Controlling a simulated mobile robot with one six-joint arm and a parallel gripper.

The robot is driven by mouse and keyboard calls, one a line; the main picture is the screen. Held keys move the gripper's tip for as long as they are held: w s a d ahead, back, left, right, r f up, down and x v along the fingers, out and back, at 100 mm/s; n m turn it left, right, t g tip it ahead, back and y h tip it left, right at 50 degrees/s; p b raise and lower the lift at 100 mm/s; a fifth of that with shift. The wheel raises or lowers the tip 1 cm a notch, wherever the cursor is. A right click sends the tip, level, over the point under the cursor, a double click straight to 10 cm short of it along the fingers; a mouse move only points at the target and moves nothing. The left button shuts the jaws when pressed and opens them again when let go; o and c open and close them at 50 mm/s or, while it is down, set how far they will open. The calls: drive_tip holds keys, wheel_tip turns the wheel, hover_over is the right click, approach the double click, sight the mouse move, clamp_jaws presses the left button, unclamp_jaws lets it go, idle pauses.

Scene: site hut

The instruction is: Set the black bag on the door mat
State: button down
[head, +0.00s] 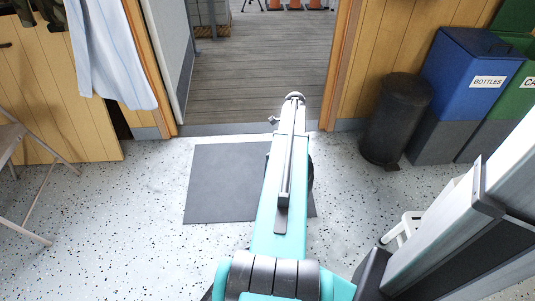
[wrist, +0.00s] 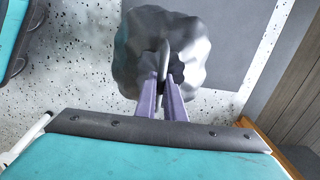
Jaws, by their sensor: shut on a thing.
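The black bag (wrist: 195,50), dark, shiny and lumpy with a gathered neck, hangs from my gripper (wrist: 164,78) in the wrist view. The two fingers are shut on its top. The flat dark grey door mat (head: 222,184) lies on the floor before the doorway in the head view; my arm covers its right part. The mat also shows behind the bag in the wrist view (wrist: 232,35), where the bag overlaps its edge. The bag's height above it is unclear. In the head view my arm hides the gripper and most of the bag.
A black pedal bin (head: 397,120) and a blue bottles bin (head: 462,90) stand right of the doorway. A folding chair (head: 22,165) is at the left. A white step stool (head: 404,228) is at lower right. Speckled floor (head: 120,215) left of the mat is clear.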

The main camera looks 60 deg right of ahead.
drive_tip(key=b, duration=0.2)
hover_over(269, 150)
drive_tip(key=a, duration=0.1)
drive_tip(key=shift+s+a+f, duration=0.15)
drive_tip(key=shift+s+f, duration=0.15)
drive_tip(key=shift+f, duration=0.15)
drive_tip(key=shift+f+b, duration=0.1)
drive_tip(key=shift+b, duration=0.2)
drive_tip(key=shift+f+b, duration=0.85)
drive_tip(key=shift+f, duration=0.9)
drive_tip(key=c, duration=1.8)
unclamp_jaws()
drive_tip(key=shift+c, duration=0.2)
wheel_tip(269, 150, up, 12)
drive_tip(key=p, duration=0.4)
drive_tip(key=shift+p, duration=0.3)
